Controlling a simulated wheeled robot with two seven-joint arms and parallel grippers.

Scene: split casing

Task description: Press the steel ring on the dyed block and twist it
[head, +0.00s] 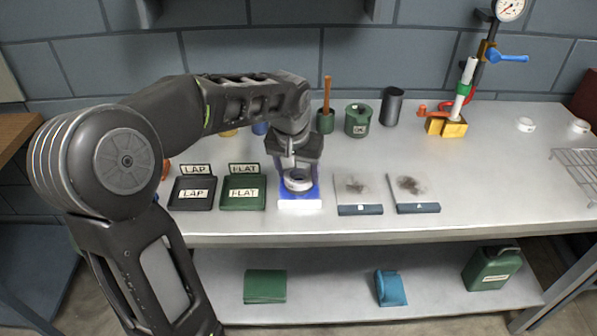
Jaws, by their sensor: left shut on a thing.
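My left gripper (297,176) points straight down over the blue dyed block (312,194) near the front of the bench. It is shut on the steel ring (298,185), whose dark opening faces up. The ring is at the block's blue top, but I cannot tell whether it touches it. The block's front face is pale. The gripper hides the back part of the block. My right gripper is not in view.
A black LAP tray (192,204) and a green FLAT tray (243,204) lie left of the block. Two smudged plates (360,209) (416,207) lie right of it. Green cups (357,133), a dark cup and a gauge stand are behind. The right bench top is mostly clear.

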